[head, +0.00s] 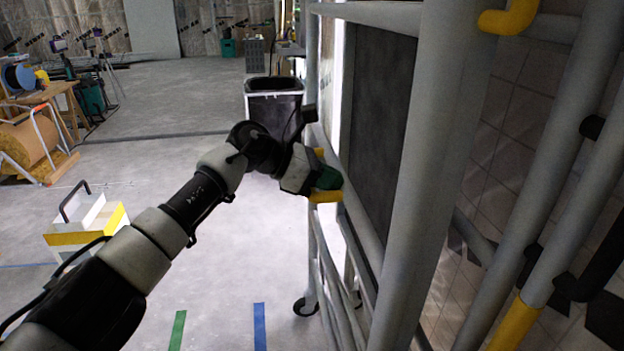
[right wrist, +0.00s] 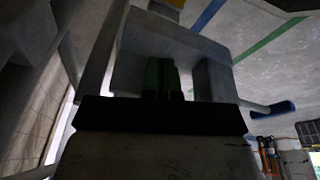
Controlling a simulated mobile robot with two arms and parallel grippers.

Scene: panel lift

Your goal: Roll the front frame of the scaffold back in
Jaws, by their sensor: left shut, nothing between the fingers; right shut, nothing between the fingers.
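The scaffold's grey tube frame (head: 440,150) fills the right half of the head view, with a dark panel (head: 378,115) inside it. A caster (head: 306,307) stands on the floor at the frame's foot. My left gripper (head: 330,180), with green fingertips, is shut and empty beside the frame's tube. Yellow parts (head: 326,196) show just above and below its fingertips; whether they touch is unclear. My right gripper is out of the head view. In the right wrist view its green fingers (right wrist: 160,78) are shut and empty, close to grey scaffold parts (right wrist: 170,45); contact cannot be told.
A dark bin (head: 275,105) stands beyond my left gripper. A white-and-yellow step (head: 88,222) and a workbench (head: 45,95) are at left. Green tape (head: 177,330) and blue tape (head: 259,325) mark the floor.

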